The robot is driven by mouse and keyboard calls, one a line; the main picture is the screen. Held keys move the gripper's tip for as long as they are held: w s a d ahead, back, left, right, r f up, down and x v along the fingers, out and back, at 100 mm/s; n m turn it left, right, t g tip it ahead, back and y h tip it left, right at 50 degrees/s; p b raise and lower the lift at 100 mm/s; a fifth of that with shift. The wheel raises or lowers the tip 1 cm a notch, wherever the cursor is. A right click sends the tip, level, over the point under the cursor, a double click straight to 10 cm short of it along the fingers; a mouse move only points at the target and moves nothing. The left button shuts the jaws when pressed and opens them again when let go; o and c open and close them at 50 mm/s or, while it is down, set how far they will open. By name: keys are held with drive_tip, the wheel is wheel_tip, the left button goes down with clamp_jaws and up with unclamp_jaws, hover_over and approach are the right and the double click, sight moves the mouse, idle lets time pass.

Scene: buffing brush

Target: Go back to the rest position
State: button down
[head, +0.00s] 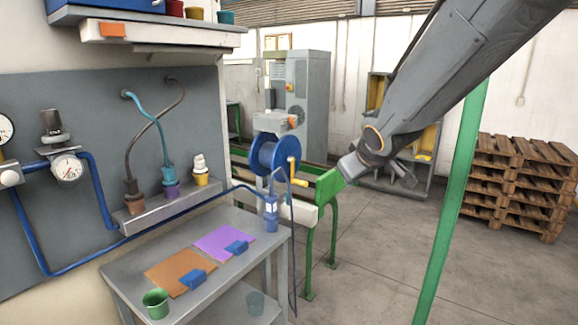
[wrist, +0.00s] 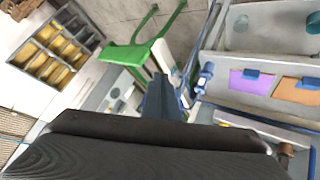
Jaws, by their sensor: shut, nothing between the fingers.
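My gripper (head: 353,167) is at the end of my arm, which reaches in from the upper right in the head view. It is shut and empty, in the air in front of the green bench end. A dark body fills the bottom of the wrist view, with a narrow blue-grey piece above it; what that piece is I cannot tell for sure. On the grey table (head: 190,240), one blue block (head: 193,280) lies on an orange-brown sheet (head: 165,268) and another (head: 237,247) on a purple sheet (head: 212,240). The sheets also show in the wrist view (wrist: 290,92).
A blue reel (head: 270,155) and a green bench (head: 328,188) stand just left of my gripper. A green post (head: 452,205) rises at right, before stacked pallets (head: 515,180). A green cup (head: 156,303) is on the table's front corner. The floor between bench and post is clear.

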drive_tip(key=s+d+f+m+g, duration=0.1)
drive_tip(key=s+f+m+g, duration=0.2)
drive_tip(key=s+f, duration=0.6)
drive_tip(key=s+d+f+m+g, duration=0.2)
drive_tip(key=s+f+g, duration=0.3)
drive_tip(key=s+f, duration=0.4)
drive_tip(key=s+m, duration=0.1)
drive_tip(key=s, duration=0.5)
drive_tip(key=shift+s+d+f, duration=0.2)
drive_tip(key=shift+s+d, duration=0.05)
drive_tip(key=shift+s, duration=0.05)
drive_tip(key=shift+a, duration=0.1)
